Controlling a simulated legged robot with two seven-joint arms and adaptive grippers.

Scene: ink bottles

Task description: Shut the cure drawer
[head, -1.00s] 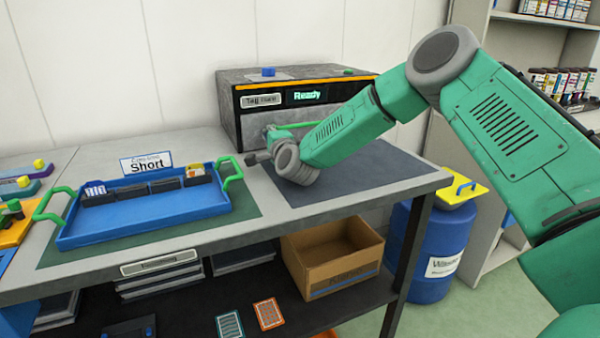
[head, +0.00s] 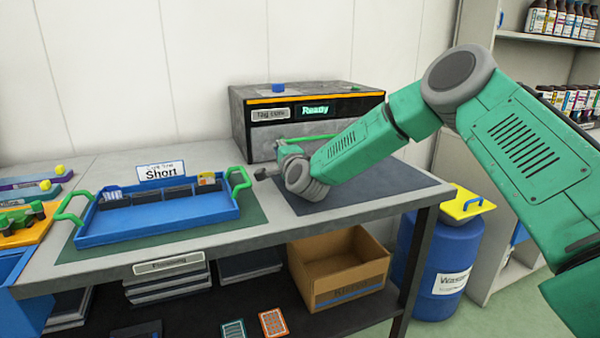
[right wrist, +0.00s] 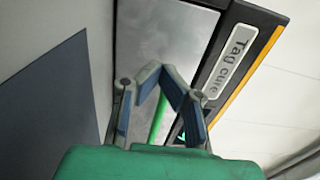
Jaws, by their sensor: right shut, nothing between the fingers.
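The cure unit (head: 248,128) is a grey box at the back of the bench, with a "Tag cure" label (head: 270,115) and a lit "Ready" display. Its drawer front (head: 262,142) carries a green bar handle (head: 310,138). The front looks about flush under the black band, and no open inside shows. My right gripper (head: 262,173) is just in front of the drawer front, partly hiding it and the handle. In the right wrist view its fingers (right wrist: 160,75) are shut and empty, beside the green handle (right wrist: 157,118); contact is unclear. My left gripper is out of view.
A blue tray (head: 160,228) with green handles and a "Short" sign stands on a green mat at left. A cardboard box (head: 345,275) is on the lower shelf; a blue drum (head: 435,270) stands at right.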

